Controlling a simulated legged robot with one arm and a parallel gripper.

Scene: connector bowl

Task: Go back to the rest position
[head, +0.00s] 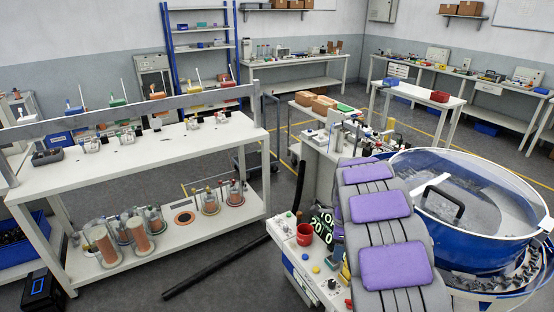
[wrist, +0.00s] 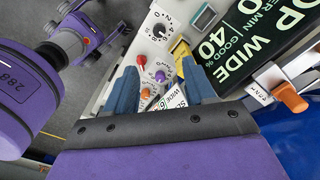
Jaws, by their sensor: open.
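My gripper (wrist: 160,68) shows in the wrist view as two blue fingers spread apart, with nothing held between them. The control panel lies beyond the fingertips, with a black dial (wrist: 158,29), a red knob (wrist: 141,60) and a purple knob (wrist: 160,77) visible. I cannot tell how far the fingertips are from the panel. In the head view my arm with purple pads rises at the right of centre, and my gripper is hidden. The blue bowl feeder (head: 455,232) with a clear lid stands right of my arm.
The display also shows in the wrist view (wrist: 262,40). A white bench (head: 150,150) with fixtures stands left. A black bar (head: 215,267) lies on the floor.

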